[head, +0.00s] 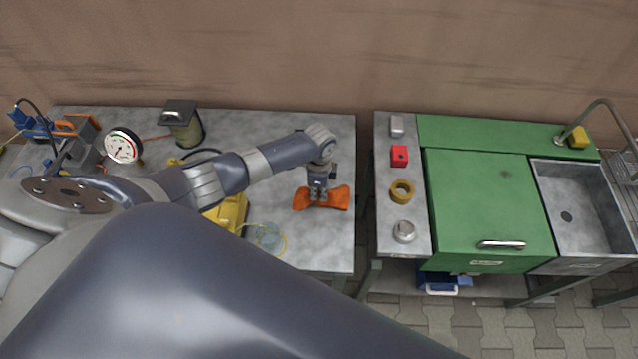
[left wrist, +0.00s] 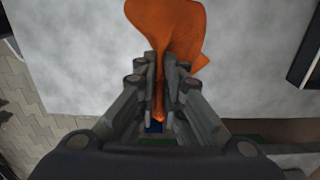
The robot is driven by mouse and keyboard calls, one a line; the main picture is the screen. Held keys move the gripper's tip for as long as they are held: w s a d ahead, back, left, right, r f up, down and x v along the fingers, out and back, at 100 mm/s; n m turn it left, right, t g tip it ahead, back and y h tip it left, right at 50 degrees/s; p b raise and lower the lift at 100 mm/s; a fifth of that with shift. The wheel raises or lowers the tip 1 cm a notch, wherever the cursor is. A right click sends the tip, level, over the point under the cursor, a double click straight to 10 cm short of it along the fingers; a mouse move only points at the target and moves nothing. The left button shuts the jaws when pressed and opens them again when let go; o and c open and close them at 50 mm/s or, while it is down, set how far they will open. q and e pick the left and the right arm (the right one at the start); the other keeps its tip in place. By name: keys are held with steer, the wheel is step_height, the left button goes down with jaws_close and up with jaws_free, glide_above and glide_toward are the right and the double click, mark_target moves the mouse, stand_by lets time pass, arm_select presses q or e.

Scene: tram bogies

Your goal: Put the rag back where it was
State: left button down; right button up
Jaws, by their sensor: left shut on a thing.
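The orange rag (head: 337,198) is at the right end of the left grey bench (head: 285,122). My left gripper (head: 318,199) is shut on the middle of the rag, with cloth showing on both sides of the fingers. In the left wrist view the rag (left wrist: 172,30) is pinched between the fingers of my left gripper (left wrist: 160,110) and spreads out beyond them over the grey top. I cannot tell whether the rag touches the bench or hangs just above it. My right gripper is not in view.
A yellow case (head: 230,213), a round gauge (head: 123,146) and a dark-topped lantern-like object (head: 183,122) stand on the left bench. Across a narrow gap, a second bench holds a red box (head: 399,156), a yellow ring (head: 402,191), a green lid (head: 485,205) and a sink (head: 580,200).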

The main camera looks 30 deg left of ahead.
arm_select(q)
steer(key=shift+s+d+f, duration=0.3)
steer(key=shift+s+f, duration=0.15)
steer(key=shift+s, duration=0.2)
steer(key=shift+s+d+f, duration=0.35)
steer(key=shift+s+f, duration=0.1)
steer(key=shift+s, duration=0.15)
steer(key=shift+s+d+f, duration=0.3)
steer(key=shift+s+f, duration=0.15)
steer(key=shift+s, duration=0.2)
steer(key=c, duration=1.4)
jaws_free()
steer(key=shift+s+d+r+p, duration=0.1)
steer(key=shift+s+r+p, duration=0.15)
steer(key=shift+r, duration=0.45)
steer(key=s+d+r, duration=0.1)
steer(key=s+r, duration=0.2)
steer(key=r, duration=0.5)
steer(key=shift+s+d+r, duration=0.15)
steer(key=shift+d+r, duration=0.15)
steer(key=shift+r, duration=0.05)
